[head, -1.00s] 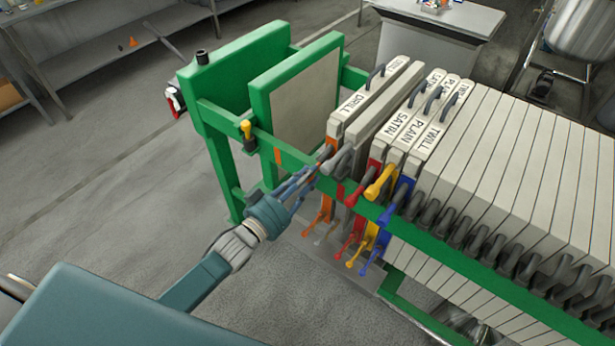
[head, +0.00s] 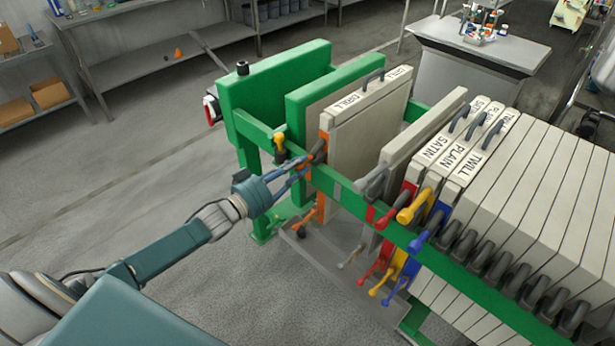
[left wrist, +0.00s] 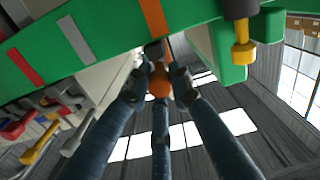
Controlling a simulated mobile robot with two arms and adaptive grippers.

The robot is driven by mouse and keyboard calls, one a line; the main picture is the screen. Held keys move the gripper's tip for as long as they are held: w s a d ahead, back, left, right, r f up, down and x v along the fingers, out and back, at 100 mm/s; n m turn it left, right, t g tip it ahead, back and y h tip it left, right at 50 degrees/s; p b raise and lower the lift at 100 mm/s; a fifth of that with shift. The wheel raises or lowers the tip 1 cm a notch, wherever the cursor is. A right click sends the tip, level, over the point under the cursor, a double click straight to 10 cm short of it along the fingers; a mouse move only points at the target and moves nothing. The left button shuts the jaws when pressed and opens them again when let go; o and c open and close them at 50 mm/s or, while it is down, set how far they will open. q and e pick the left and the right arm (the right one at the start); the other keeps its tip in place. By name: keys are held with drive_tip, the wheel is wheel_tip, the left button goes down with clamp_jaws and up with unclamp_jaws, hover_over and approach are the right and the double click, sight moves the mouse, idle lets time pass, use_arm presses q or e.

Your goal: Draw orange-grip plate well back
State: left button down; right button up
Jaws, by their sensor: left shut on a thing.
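The orange-grip plate (head: 368,118), a pale slab labelled DRILL, hangs upright in the green frame. It stands close beside the green follower plate (head: 296,100), and a wide gap parts it from the grey-grip plate (head: 432,130) on its right. My left gripper (head: 306,163) is at the plate's near side handle, outside the green rail. In the left wrist view its fingers (left wrist: 158,84) close around the orange grip (left wrist: 159,80); the finger contact is partly hidden in the head view. My right gripper is not in view.
The green rail (head: 352,203) runs along the near side. Right of the gap stand plates labelled SATIN, PLAIN and TWILL (head: 483,150), with red, yellow and blue grips, then many unlabelled plates. A yellow-handled lever (head: 279,143) sits on the rail left of my gripper. Floor at left is clear.

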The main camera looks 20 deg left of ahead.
use_arm(q)
drive_tip(key=shift+w+a+f, duration=0.1)
drive_tip(key=shift+w+a, duration=0.05)
drive_tip(key=shift+a, duration=0.3)
drive_tip(key=shift+w+a+f, duration=0.1)
drive_tip(key=shift+a, duration=0.3)
drive_tip(key=c, duration=1.5)
unclamp_jaws()
drive_tip(key=shift+c, duration=0.2)
drive_tip(key=v, duration=1.2)
